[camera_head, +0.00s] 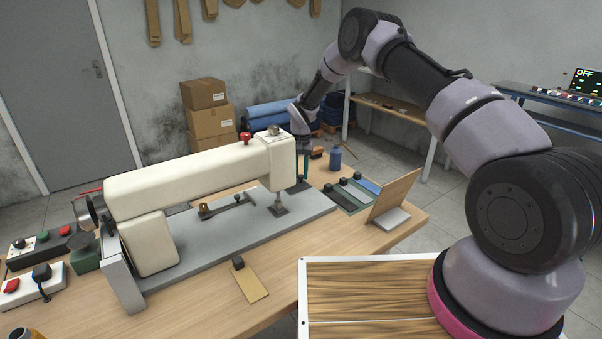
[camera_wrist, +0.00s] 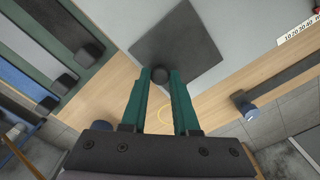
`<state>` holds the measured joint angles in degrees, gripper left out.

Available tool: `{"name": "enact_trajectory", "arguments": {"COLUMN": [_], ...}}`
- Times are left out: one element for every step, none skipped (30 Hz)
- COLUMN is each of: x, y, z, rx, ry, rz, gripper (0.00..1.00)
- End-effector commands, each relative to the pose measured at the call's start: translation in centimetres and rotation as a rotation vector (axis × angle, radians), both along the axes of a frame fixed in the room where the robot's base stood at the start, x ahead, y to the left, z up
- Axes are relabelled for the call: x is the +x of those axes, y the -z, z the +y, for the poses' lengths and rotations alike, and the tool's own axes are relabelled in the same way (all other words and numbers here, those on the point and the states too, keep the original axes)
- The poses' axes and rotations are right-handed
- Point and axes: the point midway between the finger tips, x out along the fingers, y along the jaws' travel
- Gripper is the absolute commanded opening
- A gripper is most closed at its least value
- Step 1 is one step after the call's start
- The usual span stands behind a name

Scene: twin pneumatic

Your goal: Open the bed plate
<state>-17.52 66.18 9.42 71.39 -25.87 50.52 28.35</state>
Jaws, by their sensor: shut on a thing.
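In the wrist view the bed plate (camera_wrist: 182,42) is a dark, roughly square plate on the light grey machine bed (camera_wrist: 245,22). A small dark round knob (camera_wrist: 160,75) sits at its near edge. My gripper (camera_wrist: 160,80) has its green fingers on both sides of the knob and is shut on it. In the head view the cream sewing machine (camera_head: 185,180) stands on its grey bed (camera_head: 210,238). My gripper (camera_head: 304,168) is beyond the machine's head end, partly hidden by it. The bed plate is hidden there.
Coloured strips with black blocks (camera_head: 352,190) lie on the table right of the machine. A blue bottle (camera_head: 336,159) and a wooden board on a stand (camera_head: 393,196) are nearby. A tan strip with a black block (camera_head: 249,283) lies in front. Control boxes (camera_head: 30,290) are at left.

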Motion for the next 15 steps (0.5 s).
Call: {"name": "enact_trajectory", "arguments": {"x": [0.1,0.1,0.4,0.6,0.9,1.4,1.8,2.3,2.9,3.2,3.6,4.1,4.3,4.6,4.9], "y": [-0.1,-0.1,-0.1,0.0,0.0,0.0,0.0,0.0,0.0,0.0,0.0,0.0,0.0,0.0,0.0], "z": [0.0,-0.1,-0.4,-0.8,-1.2,-2.0,-2.6,-3.3,-4.1,-4.7,-5.3,-5.9,-6.3,-6.7,-7.1], "rx": [0.001,0.001,0.000,0.000,0.000,0.000,0.000,0.000,0.001,0.000,0.000,0.000,0.000,0.000,0.000], "ry": [0.000,0.001,0.002,0.003,0.004,0.004,0.005,0.005,0.005,0.006,0.005,0.004,0.003,0.002,0.002], "rz": [-0.001,-0.001,-0.001,-0.001,-0.001,-0.002,-0.002,-0.002,-0.002,-0.002,-0.001,-0.002,-0.001,-0.001,-0.001], "gripper": [0.00,0.00,0.00,0.00,0.00,0.00,0.00,0.00,0.00,0.00,0.00,0.00,0.00,0.00,0.00]}}
